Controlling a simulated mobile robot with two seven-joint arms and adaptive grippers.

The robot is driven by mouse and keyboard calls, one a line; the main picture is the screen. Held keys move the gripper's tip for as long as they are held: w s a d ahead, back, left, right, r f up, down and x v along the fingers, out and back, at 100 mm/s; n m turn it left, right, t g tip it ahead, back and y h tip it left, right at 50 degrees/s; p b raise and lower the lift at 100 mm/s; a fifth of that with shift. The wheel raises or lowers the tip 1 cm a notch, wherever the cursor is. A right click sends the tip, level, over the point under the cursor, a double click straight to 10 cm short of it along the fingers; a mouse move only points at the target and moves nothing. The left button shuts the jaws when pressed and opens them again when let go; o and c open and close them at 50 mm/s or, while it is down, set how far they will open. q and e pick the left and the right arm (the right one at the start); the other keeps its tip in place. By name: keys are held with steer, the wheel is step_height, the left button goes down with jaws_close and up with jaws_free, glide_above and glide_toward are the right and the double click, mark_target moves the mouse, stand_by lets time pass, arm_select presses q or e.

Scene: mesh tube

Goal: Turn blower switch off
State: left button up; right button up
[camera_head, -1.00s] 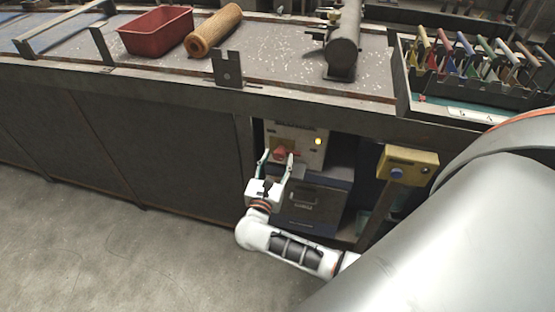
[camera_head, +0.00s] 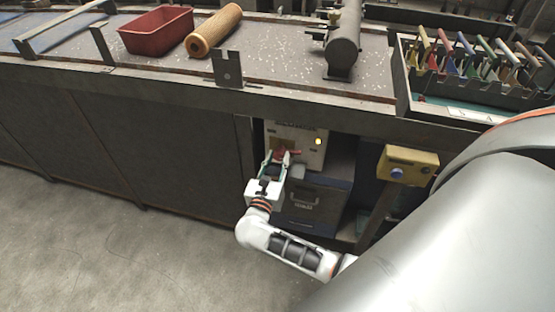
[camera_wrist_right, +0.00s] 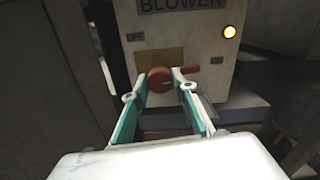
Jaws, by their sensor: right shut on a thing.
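The blower box (camera_head: 308,134) is a cream-coloured box under the bench, labelled BLOWER in the right wrist view (camera_wrist_right: 205,65). Its round indicator lamp (camera_wrist_right: 229,31) is lit orange-yellow and also shows in the head view (camera_head: 318,141). The red rotary switch (camera_wrist_right: 160,79) sits on the box's front, with its handle pointing right. My right gripper (camera_wrist_right: 160,86) is closed around the switch's round red part, one finger on each side. In the head view the right gripper (camera_head: 277,160) reaches up to the switch from below. My left gripper is not in view.
A dark drawer cabinet (camera_head: 312,204) stands below the box. A yellow control box with a blue button (camera_head: 397,173) is on a post to the right. The bench edge (camera_head: 180,85) overhangs above. Open floor (camera_head: 110,240) lies at front left.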

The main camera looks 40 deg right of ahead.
steer(key=n, duration=0.4)
steer(key=shift+p, duration=0.35)
steer(key=n, duration=0.3)
steer(key=shift+r+p, duration=0.1)
steer(key=shift+p, duration=0.3)
steer(key=n+p, duration=0.1)
steer(key=n, duration=0.1)
steer(key=shift+n, duration=0.4)
steer(key=n+p, duration=0.1)
steer(key=n, duration=0.1)
steer(key=shift+n, duration=0.3)
steer(key=n+p, duration=0.1)
steer(key=n, duration=0.2)
steer(key=shift+n, duration=0.4)
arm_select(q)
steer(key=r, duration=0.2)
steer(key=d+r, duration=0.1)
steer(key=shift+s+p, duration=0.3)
arm_select(e)
steer(key=shift+n, duration=0.3)
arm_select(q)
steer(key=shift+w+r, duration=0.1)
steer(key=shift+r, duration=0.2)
